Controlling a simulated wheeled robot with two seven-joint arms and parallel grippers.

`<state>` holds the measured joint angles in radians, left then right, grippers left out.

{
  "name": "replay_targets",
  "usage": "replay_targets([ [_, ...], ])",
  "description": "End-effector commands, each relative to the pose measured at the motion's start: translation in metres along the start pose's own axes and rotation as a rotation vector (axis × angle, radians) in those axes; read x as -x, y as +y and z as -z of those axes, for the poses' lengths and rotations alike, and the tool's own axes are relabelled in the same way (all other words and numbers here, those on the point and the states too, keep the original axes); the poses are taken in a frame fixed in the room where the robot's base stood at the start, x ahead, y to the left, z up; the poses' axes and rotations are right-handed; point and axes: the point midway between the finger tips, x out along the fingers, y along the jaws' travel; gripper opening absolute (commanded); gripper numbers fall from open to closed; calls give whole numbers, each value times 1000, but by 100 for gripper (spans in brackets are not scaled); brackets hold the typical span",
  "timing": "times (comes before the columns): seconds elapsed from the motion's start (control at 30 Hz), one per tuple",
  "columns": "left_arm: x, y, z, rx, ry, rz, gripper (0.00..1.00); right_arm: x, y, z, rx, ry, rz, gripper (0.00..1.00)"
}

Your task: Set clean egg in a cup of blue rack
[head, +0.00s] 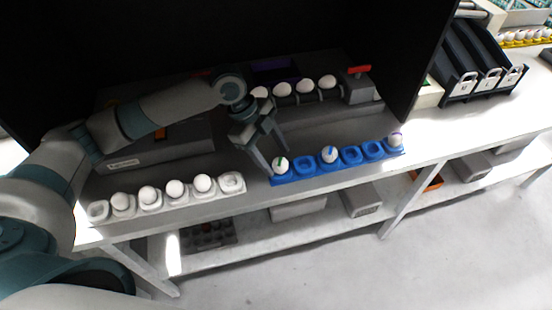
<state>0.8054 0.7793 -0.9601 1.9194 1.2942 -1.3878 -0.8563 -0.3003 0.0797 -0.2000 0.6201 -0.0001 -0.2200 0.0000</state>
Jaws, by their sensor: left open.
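The blue rack (313,166) lies on the bench, right of centre. It holds a green-marked egg (281,164) at its left end, a blue-marked egg (329,153) and a purple-marked egg (395,139) at its right end. The cups between them look empty. A white rack (160,206) to the left holds several plain white eggs (175,188); both its end cups look empty. My left gripper (276,160) is open, pointing down, its fingers close around the green-marked egg; I cannot tell if they touch it. My right gripper is out of view.
Several plain eggs (305,86) sit in a row on a dark machine behind the racks. A grey box with a red handle (359,69) stands at that row's right end. Black bins (473,72) stand further right. The bench between the blue rack and those bins is clear.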

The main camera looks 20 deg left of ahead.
Motion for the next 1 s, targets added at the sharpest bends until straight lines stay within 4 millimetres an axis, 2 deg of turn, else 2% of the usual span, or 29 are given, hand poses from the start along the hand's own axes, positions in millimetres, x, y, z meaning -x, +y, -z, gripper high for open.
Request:
replay_targets([
  [0.7,132,0,-1,1,-1,4,56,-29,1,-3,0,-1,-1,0],
  [0.83,146,0,-1,1,-1,2,56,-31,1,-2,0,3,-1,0],
  [1.0,154,0,-1,1,0,1,56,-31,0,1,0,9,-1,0],
])
